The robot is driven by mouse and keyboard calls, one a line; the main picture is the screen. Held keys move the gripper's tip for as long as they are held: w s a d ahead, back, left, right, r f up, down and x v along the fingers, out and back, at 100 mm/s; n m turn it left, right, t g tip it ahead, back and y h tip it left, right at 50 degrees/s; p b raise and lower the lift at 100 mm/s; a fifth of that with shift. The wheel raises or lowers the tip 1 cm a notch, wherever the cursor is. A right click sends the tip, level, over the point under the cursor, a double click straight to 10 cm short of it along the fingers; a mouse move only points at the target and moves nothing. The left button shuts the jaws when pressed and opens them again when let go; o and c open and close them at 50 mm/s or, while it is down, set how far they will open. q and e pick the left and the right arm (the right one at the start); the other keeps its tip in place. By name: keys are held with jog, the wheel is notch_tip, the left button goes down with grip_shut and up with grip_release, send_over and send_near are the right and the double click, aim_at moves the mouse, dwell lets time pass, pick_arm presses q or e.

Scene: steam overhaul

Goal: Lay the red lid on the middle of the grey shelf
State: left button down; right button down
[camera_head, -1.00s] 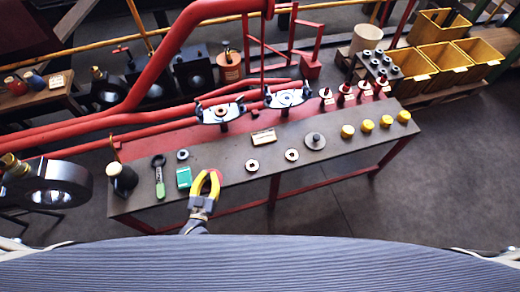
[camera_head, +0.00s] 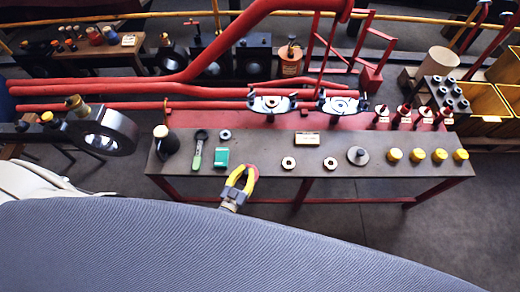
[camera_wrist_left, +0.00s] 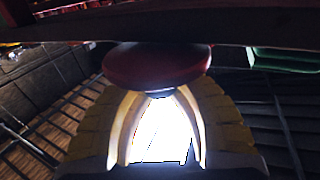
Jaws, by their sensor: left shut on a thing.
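The red lid (camera_wrist_left: 158,66) is a dark red disc, seen nearly edge-on between the yellow fingertips in the left wrist view. My left gripper (camera_head: 243,171) is shut on it at the front edge of the grey shelf, just right of the green box. In the head view only a bit of red shows at the fingers. The grey shelf (camera_head: 275,152) is a long flat top on red legs. In the left wrist view a dark edge crosses above the lid; whether they touch cannot be told. My right gripper is not in view.
On the shelf stand a green box (camera_head: 221,157), a green-handled tool (camera_head: 198,152), metal rings (camera_head: 288,163), a small tan block (camera_head: 306,138), a grey disc (camera_head: 357,156) and several yellow caps (camera_head: 438,155). Red pipes run behind. The shelf's middle has small clear patches between these.

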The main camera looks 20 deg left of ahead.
pick_arm(q)
jog(key=w, duration=0.3)
jog(key=w+d, duration=0.1)
jog(key=w, duration=0.6)
jog(key=shift+w+d, duration=0.3)
jog(key=shift+w, duration=0.1)
jog(key=shift+f, duration=0.2)
jog(key=c, duration=1.5)
grip_release()
jog(key=shift+o, duration=0.2)
jog(key=shift+s, duration=0.2)
jog(key=s, duration=0.3)
jog(key=s+a, duration=0.1)
jog(key=s, duration=0.7)
jog(key=shift+s+a+r, duration=0.1)
jog(key=shift+s+a, duration=0.15)
jog(key=shift+a, duration=0.1)
jog(key=shift+d+r, duration=0.1)
